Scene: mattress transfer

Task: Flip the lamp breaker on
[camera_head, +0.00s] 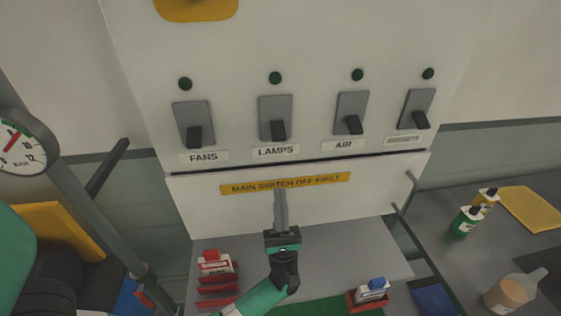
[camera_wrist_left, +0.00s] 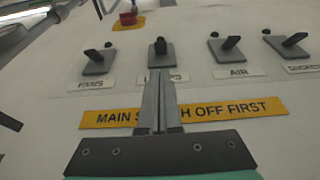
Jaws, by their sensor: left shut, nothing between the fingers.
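The lamp breaker (camera_head: 277,117) is a dark lever on a grey plate above the LAMPS label (camera_head: 276,152), second from the left in its row. Its lever points down, like the levers beside it. A dark green indicator (camera_head: 275,78) sits above it. My left gripper (camera_head: 281,192) is shut and empty, its fingers pointing up in front of the yellow sign, below the lamp breaker. In the left wrist view the lamp breaker (camera_wrist_left: 160,50) shows above the fingertips (camera_wrist_left: 160,74), which cover part of its label. My right gripper is not in view.
The fans breaker (camera_head: 194,124) is to the left; the air breaker (camera_head: 351,114) and another breaker (camera_head: 417,110) are to the right. A yellow MAIN SWITCH OFF FIRST sign (camera_head: 330,180) is below. A pressure gauge (camera_head: 18,142) stands left.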

